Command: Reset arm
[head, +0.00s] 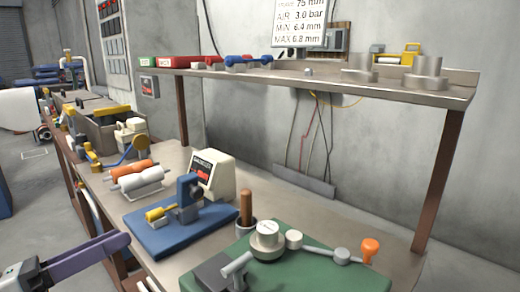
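My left gripper (118,243) comes in at the lower left, with a grey body and long purple fingers pointing right. It appears empty and is in front of the workbench, left of the blue base plate. I see the fingers nearly edge-on, so their gap cannot be told. My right gripper is out of view. On the bench, a green plate (320,272) carries a round grey device (267,240) and a lever arm with an orange knob (370,248). Orange and white rolls (132,176) lie further back on the left.
A blue base plate (160,235) with a clamp stands left of the green plate. A beige gauge box (213,172) and a brown-handled tool in a cup (245,208) stand behind. A raised shelf (330,80) on brown posts spans the bench. Grey bins (100,130) stand further left.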

